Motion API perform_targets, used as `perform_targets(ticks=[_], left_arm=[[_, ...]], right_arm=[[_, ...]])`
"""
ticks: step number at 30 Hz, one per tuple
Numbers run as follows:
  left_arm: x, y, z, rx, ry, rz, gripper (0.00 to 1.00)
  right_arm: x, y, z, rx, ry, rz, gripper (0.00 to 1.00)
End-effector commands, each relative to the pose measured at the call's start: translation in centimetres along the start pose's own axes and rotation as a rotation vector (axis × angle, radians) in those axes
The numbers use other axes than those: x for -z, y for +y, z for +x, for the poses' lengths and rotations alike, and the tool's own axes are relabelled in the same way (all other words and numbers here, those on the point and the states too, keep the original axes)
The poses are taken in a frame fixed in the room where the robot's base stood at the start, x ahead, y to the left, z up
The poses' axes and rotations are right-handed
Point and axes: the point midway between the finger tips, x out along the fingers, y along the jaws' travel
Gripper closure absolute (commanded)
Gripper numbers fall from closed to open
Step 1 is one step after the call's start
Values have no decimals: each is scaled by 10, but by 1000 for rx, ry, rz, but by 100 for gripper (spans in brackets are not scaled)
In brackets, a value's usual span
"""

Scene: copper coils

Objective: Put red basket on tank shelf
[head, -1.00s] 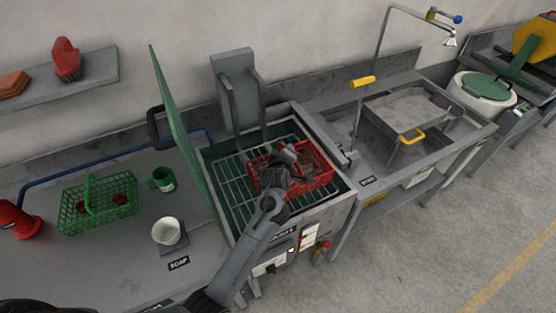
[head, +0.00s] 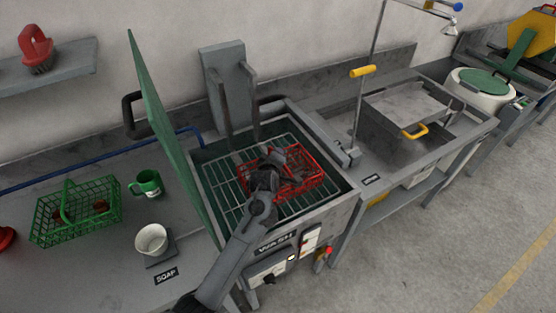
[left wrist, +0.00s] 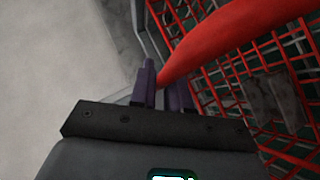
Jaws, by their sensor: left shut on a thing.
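The red wire basket (head: 314,172) is inside the open wash tank (head: 338,198), over the right part of its wire rack shelf (head: 222,190). I cannot tell whether its base touches the rack. My left gripper (head: 276,158) reaches in from the front and covers part of the basket. In the left wrist view, the gripper fingers (left wrist: 162,88) are shut on the basket's thick red handle (left wrist: 235,40), and the basket's mesh lies to the right. My right gripper is not in view.
The green tank lid (head: 170,140) stands open at left. A grey bracket (head: 228,85) rises behind the tank. A green basket (head: 75,212), green mug (head: 147,184) and white cup (head: 151,240) stand on the left counter. A sink (head: 412,108) is at right.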

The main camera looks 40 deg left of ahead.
Motion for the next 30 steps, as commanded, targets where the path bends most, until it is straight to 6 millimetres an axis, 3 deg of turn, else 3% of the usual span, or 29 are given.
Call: perform_targets(ticks=[11,12,16,26,30], left_arm=[[0,0,1,-3,1,-1,100],[0,-1,0,0,0,-1,78],[0,-1,0,0,0,0,58],[1,1,0,-1,1,0,58],[0,2,-10,-1,0,0,58]], right_arm=[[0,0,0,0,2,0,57],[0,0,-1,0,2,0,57],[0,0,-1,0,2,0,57],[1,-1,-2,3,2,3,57],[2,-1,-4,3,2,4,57]])
